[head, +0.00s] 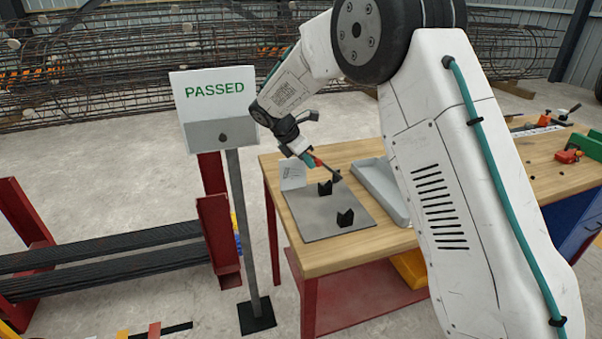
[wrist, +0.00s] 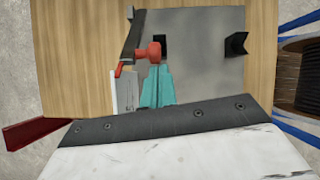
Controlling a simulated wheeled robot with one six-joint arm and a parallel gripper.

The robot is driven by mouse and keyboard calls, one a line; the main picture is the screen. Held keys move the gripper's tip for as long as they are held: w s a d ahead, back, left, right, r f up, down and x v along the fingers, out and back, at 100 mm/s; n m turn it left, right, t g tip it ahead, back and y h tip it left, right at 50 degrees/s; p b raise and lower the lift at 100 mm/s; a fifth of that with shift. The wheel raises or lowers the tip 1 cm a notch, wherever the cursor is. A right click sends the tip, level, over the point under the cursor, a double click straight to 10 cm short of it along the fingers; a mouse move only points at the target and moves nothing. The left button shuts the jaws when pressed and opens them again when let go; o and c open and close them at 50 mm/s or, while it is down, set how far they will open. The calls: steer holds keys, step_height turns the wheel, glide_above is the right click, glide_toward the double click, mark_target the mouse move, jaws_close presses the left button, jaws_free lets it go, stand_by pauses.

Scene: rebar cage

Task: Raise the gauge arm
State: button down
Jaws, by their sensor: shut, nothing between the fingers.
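The gauge arm (head: 327,169) is a dark bar that slopes down to the right over the grey plate in the head view. In the wrist view the gauge arm (wrist: 134,40) runs along the left part of the plate, with a red knob (wrist: 150,52) at its side. My gripper (wrist: 157,68) has teal fingers, shut and empty, with their tips right by the knob; I cannot tell whether they touch it. In the head view my gripper (head: 307,157) is small and partly hidden beside the red part. A white card (head: 293,174) stands at the plate's left.
Two black V-blocks (head: 345,217) (head: 325,188) stand on the grey plate (head: 318,222). A grey tray (head: 366,180) lies right of it on the wooden bench (head: 318,262). A "PASSED" sign (head: 213,90) on a post stands left. A cable spool (wrist: 300,75) shows at right.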

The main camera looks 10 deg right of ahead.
steer(key=d+r+y, duration=0.2)
steer(key=d+y, duration=0.3)
steer(key=d, duration=0.3)
steer(key=w+d+r+y, duration=0.1)
steer(key=d+r+y, duration=0.2)
steer(key=d+y, duration=0.2)
steer(key=shift+d+g+y, duration=0.4)
steer(key=shift+d, duration=1)
steer(key=shift+w+d, duration=0.1)
steer(key=shift+d, duration=0.15)
steer(key=v, duration=0.9)
steer(key=shift+d+r, duration=0.3)
steer(key=shift+w, duration=0.1)
